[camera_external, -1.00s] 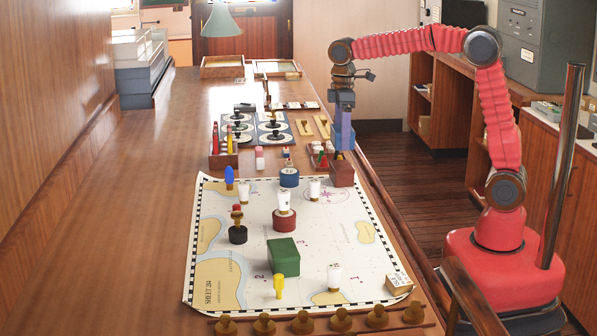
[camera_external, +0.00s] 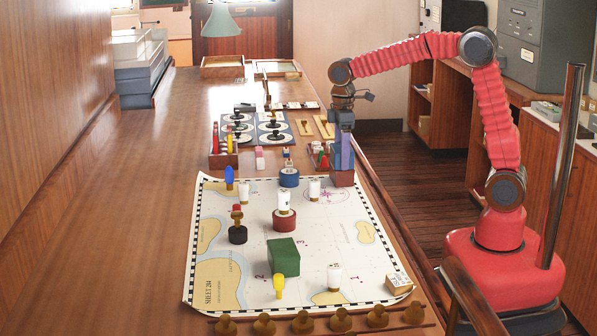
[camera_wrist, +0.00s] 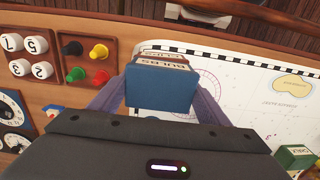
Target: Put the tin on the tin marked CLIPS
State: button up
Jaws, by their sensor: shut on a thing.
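My gripper (camera_external: 343,150) points down at the chart's far right corner. It is shut on a blue tin (camera_wrist: 160,88) labelled BULBS, held between its two fingers in the wrist view. A dark red-brown tin (camera_external: 342,179) is directly below it at the table's right edge. In the wrist view that tin (camera_wrist: 166,56) shows just past the blue one, its label partly hidden and seeming to read CLIPS. The blue tin looks upright and at or just above the brown tin's top. I cannot tell whether they touch.
A chart (camera_external: 325,240) carries a green box (camera_external: 283,257), white pieces and round stands. A tray with coloured pegs (camera_wrist: 87,60) is close left of the gripper in the wrist view. Dials (camera_external: 272,130) lie farther back. The table's left side is clear.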

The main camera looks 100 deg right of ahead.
jog(key=o, duration=1.3)
notch_tip(320, 180, up, 12)
jog(key=shift+a, duration=0.1)
dwell(0.7)
